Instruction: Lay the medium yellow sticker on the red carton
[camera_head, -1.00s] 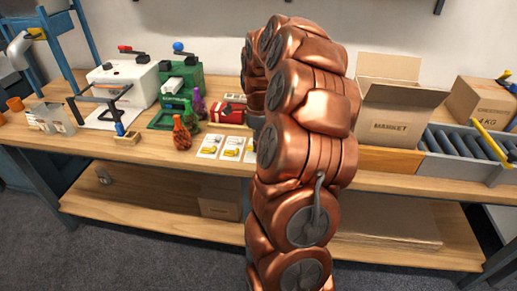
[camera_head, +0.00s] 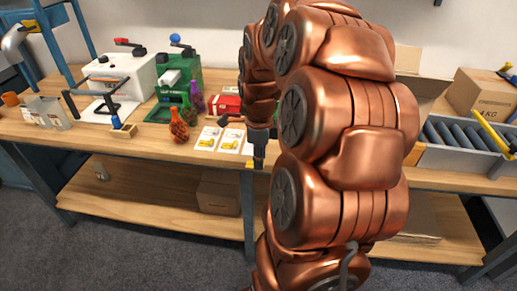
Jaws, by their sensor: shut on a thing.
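My gripper (camera_head: 257,158) points down at the front edge of the bench, right of the white sticker cards. It is shut on a small yellow piece (camera_head: 250,164) at its tips, apparently a yellow sticker; its size cannot be told. The sticker cards (camera_head: 208,139), white with yellow prints, lie side by side on the bench, and the rightmost is partly covered by my gripper. The red carton (camera_head: 227,104) lies on the bench behind the cards. Its right part is hidden by my arm.
A green machine (camera_head: 178,85) and a white machine (camera_head: 125,77) stand further left. A cardboard box (camera_head: 484,93) and a roller conveyor (camera_head: 450,134) are at the right. My arm hides the middle right.

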